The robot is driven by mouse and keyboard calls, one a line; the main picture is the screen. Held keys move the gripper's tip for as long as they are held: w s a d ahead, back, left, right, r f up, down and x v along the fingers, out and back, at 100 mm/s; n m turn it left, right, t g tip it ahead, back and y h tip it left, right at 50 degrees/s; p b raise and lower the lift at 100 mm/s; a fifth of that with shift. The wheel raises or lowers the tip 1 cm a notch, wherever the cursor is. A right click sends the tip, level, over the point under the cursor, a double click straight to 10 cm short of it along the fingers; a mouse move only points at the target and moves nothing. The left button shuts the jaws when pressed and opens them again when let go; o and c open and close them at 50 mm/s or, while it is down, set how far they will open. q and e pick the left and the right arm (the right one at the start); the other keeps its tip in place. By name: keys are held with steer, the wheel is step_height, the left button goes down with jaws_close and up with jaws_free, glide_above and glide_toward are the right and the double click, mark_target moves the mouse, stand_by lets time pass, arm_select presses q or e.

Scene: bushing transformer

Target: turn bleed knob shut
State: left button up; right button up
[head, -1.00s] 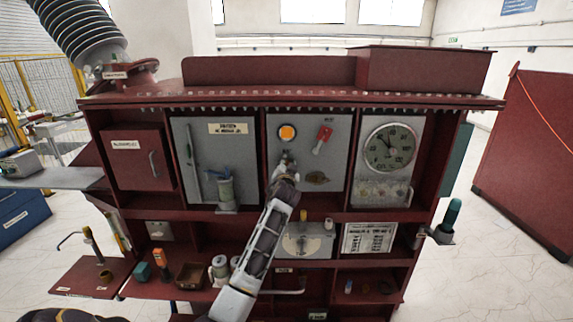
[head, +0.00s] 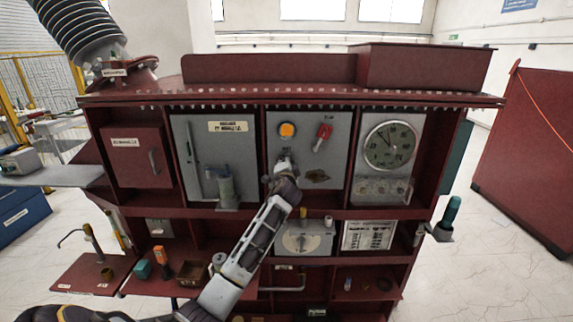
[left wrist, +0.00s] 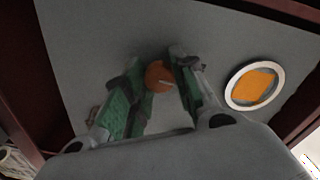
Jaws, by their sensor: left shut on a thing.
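My right gripper is not in view.
A red lever (head: 323,135) and a brownish fitting (head: 317,176) sit right of my gripper on the panel. A round gauge (head: 391,146) is farther right. Below, a shelf (head: 150,290) holds small items.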

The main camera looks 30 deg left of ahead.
arm_select(q)
steer(key=o, duration=1.1)
steer(key=shift+d, duration=0.1)
steer(key=shift+c, duration=0.2)
steer(key=shift+s, duration=0.15)
steer(key=v, duration=1.1)
steer(key=shift+s+d, duration=0.25)
steer(key=shift+s, duration=0.05)
